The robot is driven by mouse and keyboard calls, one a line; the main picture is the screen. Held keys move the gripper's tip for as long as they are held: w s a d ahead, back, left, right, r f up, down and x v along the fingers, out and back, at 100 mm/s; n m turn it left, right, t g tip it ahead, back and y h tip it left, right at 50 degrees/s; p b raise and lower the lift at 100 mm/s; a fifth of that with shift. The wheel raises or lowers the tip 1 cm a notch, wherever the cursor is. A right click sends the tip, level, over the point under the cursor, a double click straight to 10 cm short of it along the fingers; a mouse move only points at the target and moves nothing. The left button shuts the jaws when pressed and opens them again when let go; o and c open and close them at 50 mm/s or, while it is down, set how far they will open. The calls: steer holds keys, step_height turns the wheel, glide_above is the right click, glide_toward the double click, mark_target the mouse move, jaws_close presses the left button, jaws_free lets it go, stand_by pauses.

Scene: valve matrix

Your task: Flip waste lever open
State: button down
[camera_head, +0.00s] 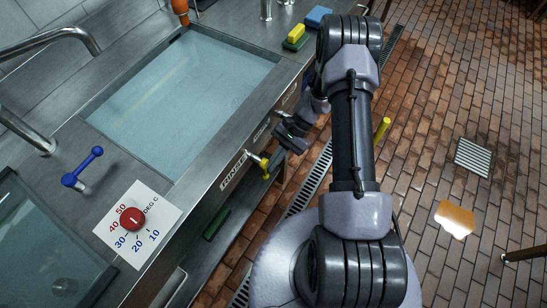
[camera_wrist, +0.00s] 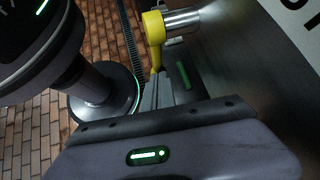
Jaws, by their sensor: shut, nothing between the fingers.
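In the head view my gripper (camera_head: 281,158) is beside the lever, partly hidden by my wrist. Another yellow handle (camera_head: 381,131) shows right of my arm. No label reading WASTE is legible.
A water-filled basin (camera_head: 185,95) lies behind the steel front edge. A blue lever (camera_head: 82,167) and a red temperature knob (camera_head: 132,219) are on the counter. A yellow sponge (camera_head: 296,33) lies at the back.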

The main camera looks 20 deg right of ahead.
steer(key=shift+s+a+f, duration=0.1)
steer(key=shift+a+f, duration=0.05)
stand_by(0.5)
steer(key=p+v, duration=0.4)
steer(key=v, duration=1.3)
steer(key=shift+r+p, duration=0.25)
steer(key=shift+p, duration=0.1)
steer(key=s+a+r+n+t+h, duration=0.1)
steer(key=a+r+n+t+h, duration=0.3)
steer(key=r, duration=0.8)
steer(key=s+a+r+g+h, duration=0.1)
steer(key=a+r, duration=0.5)
steer(key=r, duration=0.6)
steer(key=s+a+r+n+t+h, duration=0.1)
steer(key=s+a+r+t, duration=0.2)
steer(key=s, duration=0.4)
steer(key=s+a+r+n+t+h, duration=0.1)
steer(key=s+a+r+n+t, duration=0.1)
steer(key=s, duration=0.6)
steer(key=a+r+t, duration=0.1)
steer(key=a+r, duration=0.1)
steer(key=a, duration=0.1)
